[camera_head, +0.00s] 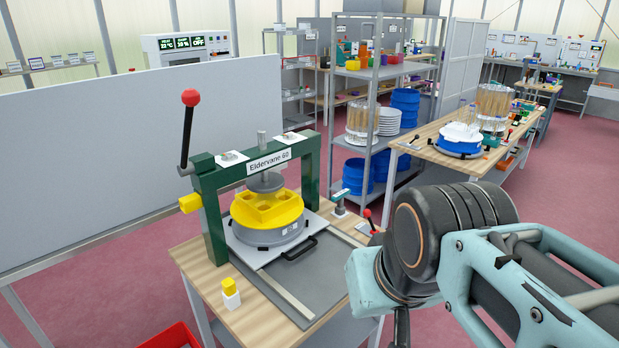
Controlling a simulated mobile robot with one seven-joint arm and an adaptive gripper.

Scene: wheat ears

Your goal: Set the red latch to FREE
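A small red-tipped lever (368,214) stands at the right edge of the near table, just left of my arm. It leans up and to the left, and my arm is close to its base. It may be the red latch; its FREE marking cannot be read. A green press frame (213,211) labelled "Eidervane 60" stands on the same table. A long black lever with a red ball (190,97) rises from its left side. My arm fills the lower right; its end points down out of the picture, and no gripper fingers show.
Under the press, a yellow block (267,209) sits on a grey round base (268,236) on a sliding plate with a black handle. A small yellow-topped white block (230,292) stands at the table's front left. A shelf and another table stand behind.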

